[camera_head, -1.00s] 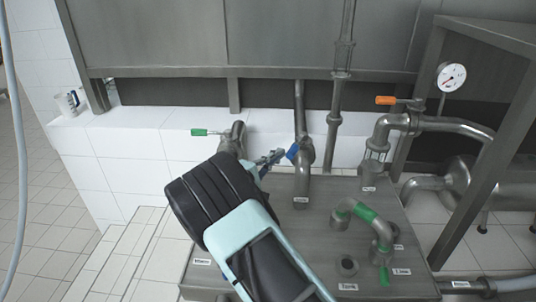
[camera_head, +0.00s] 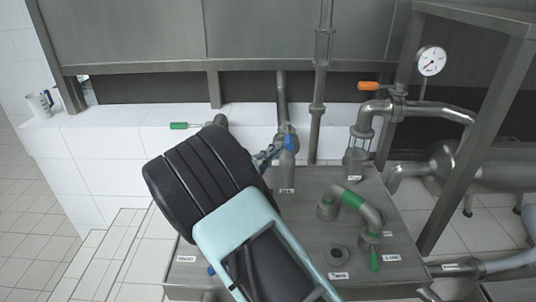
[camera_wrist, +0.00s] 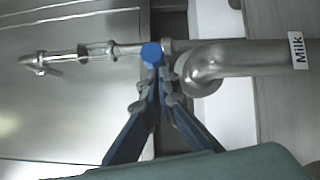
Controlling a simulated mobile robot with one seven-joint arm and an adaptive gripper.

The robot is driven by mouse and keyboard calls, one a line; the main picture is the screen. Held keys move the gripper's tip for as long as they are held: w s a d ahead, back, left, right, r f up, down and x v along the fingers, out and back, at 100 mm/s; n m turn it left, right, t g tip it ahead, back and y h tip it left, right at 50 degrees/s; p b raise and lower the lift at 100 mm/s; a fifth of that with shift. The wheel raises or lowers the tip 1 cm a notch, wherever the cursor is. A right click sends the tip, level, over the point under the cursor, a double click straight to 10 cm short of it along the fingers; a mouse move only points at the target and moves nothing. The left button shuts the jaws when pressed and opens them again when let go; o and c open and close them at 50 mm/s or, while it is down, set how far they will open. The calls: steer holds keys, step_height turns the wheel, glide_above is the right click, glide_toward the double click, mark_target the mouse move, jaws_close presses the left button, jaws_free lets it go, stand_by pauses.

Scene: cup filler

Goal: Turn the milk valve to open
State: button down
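The milk valve is on a grey upright pipe (camera_head: 287,173) at the centre of the head view. Its blue handle (camera_head: 289,139) points up along the pipe there. In the wrist view the handle's rounded blue end (camera_wrist: 152,52) is at my fingertips, beside the steel pipe bend (camera_wrist: 210,66) with the "Milk" label (camera_wrist: 298,50). My gripper (camera_head: 268,156) reaches in from the left of the pipe. In the wrist view its blue and grey fingers (camera_wrist: 161,76) come together at the tips, at the handle. I cannot tell whether the handle is between them.
A green-handled valve (camera_head: 180,125) is to the left and an orange-handled one (camera_head: 370,86) to the right, below a gauge (camera_head: 432,61). A green-banded pipe bend (camera_head: 352,203) stands on the steel table (camera_head: 305,262). A mug (camera_head: 39,103) is on the white ledge.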

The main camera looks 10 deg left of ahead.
steer(key=shift+d+h, duration=0.3)
steer(key=shift+d, duration=0.35)
steer(key=shift+s, duration=0.1)
steer(key=v, duration=1.2)
steer(key=shift+a, duration=0.4)
steer(key=shift+r, duration=0.1)
